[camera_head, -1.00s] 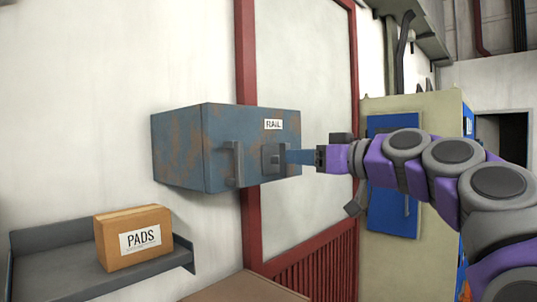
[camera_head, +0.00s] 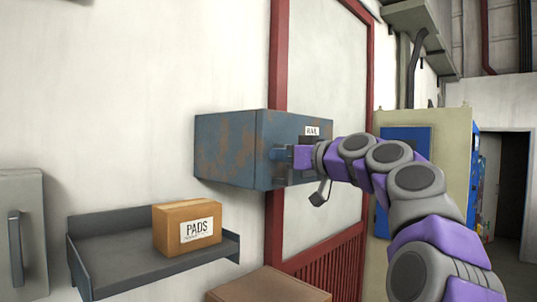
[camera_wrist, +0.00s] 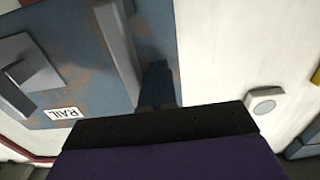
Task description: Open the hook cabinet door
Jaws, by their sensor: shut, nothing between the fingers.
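A rusty blue cabinet (camera_head: 232,150) with a RAIL label (camera_head: 312,131) hangs on the wall in the head view; no other label names it a hook cabinet. Its front looks shut. In the wrist view the front (camera_wrist: 75,65) shows a long grey handle bar (camera_wrist: 118,48) and a square grey latch (camera_wrist: 25,70) near the upside-down label. My gripper (camera_wrist: 158,75) is shut and empty, its dark fingers just right of the handle bar there; I cannot tell if they touch it. In the head view my gripper (camera_head: 279,154) is at the cabinet front, and my wrist covers part of it.
A grey shelf (camera_head: 125,262) with a PADS box (camera_head: 187,227) is below left. A grey cabinet (camera_head: 22,235) with a handle is at the left edge. A brown box top (camera_head: 268,287) lies below. A cream cabinet (camera_head: 455,150) with a blue door stands right.

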